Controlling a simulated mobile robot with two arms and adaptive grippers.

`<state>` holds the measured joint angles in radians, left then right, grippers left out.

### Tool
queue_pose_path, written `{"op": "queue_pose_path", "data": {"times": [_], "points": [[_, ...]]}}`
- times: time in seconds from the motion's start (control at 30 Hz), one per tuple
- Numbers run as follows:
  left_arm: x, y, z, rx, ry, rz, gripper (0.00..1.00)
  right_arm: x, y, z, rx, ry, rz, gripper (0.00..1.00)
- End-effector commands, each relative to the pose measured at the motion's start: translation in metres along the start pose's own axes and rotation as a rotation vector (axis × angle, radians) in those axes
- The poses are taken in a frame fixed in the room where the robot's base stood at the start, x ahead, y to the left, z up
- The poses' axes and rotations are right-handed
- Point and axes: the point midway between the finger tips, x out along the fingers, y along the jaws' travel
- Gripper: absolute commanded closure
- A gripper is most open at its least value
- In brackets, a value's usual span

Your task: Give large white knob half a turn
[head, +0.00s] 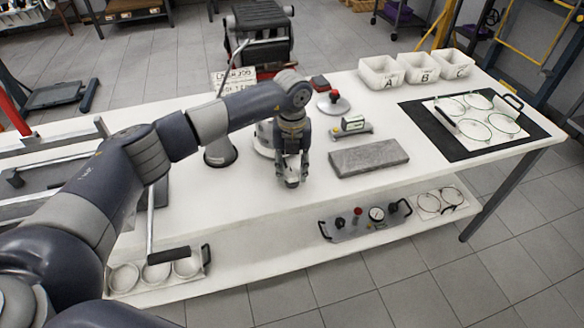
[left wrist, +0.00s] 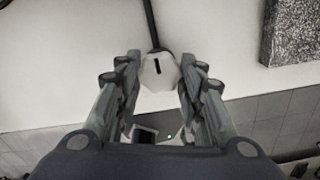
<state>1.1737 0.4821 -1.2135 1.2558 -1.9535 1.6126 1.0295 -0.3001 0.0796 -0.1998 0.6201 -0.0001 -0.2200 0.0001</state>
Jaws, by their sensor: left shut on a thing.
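The large white knob (left wrist: 158,74) shows in the left wrist view as a pale, many-sided disc with a short black line on its face. It sits between the fingertips of my left gripper (left wrist: 158,64), one finger on each side. In the head view my left gripper (head: 291,180) points down over the white workbench (head: 240,205), near its front edge. It is shut on the knob, and its fingers mostly hide the knob there. A dark rod or cable runs away behind the knob in the wrist view. My right gripper is not in view.
A grey rough block (head: 368,157) lies right of my gripper, with a small device (head: 352,125) behind it. White bins (head: 381,73) stand at the back. A black mat (head: 448,145) holds a tray of rings at right. A lower shelf (head: 285,255) runs below.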

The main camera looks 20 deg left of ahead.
Motion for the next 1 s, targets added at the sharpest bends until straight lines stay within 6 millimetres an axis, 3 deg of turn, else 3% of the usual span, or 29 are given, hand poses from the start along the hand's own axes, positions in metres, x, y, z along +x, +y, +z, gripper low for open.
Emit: {"op": "queue_pose_path", "data": {"times": [0.4, 0.43, 0.5, 0.83, 1.0], "points": [[-0.003, 0.000, 0.002, -0.008, -0.007, -0.003, 0.88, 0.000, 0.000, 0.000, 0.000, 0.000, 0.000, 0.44], [-0.003, 0.000, 0.002, -0.007, -0.007, -0.003, 0.58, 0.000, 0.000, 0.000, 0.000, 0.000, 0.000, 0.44], [-0.002, 0.000, 0.002, -0.007, -0.006, -0.002, 0.44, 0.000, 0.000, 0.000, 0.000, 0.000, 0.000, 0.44], [-0.002, 0.000, 0.001, -0.006, -0.002, -0.001, 0.44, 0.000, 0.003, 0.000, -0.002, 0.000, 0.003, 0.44], [-0.018, -0.001, 0.002, -0.006, -0.005, -0.003, 0.44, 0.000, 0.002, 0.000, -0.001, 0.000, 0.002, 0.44]]}}
